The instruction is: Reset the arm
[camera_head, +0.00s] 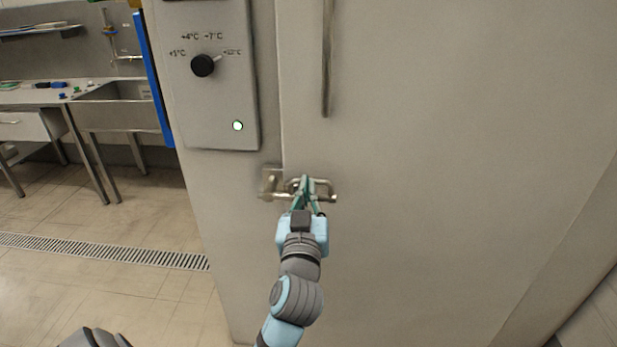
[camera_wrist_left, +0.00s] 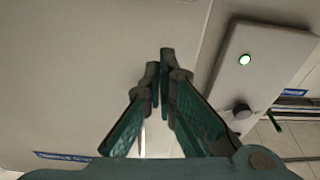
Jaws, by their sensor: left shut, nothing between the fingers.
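My left gripper (camera_head: 306,183) is shut, with its fingertips together, in front of the metal latch (camera_head: 270,184) on the cold-room door. Part of the latch is hidden behind the fingers, and I cannot tell whether they touch it. In the left wrist view the green fingers of the left gripper (camera_wrist_left: 161,62) meet at the tips and hold nothing. The latch cannot be made out there. My right gripper is in neither view.
The grey door (camera_head: 450,130) has a vertical handle (camera_head: 326,60). A control panel (camera_head: 215,110) with a black knob (camera_head: 203,65) and a lit lamp (camera_head: 238,126) is left of it. A sink bench (camera_head: 115,115) stands far left; the tiled floor before it is clear.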

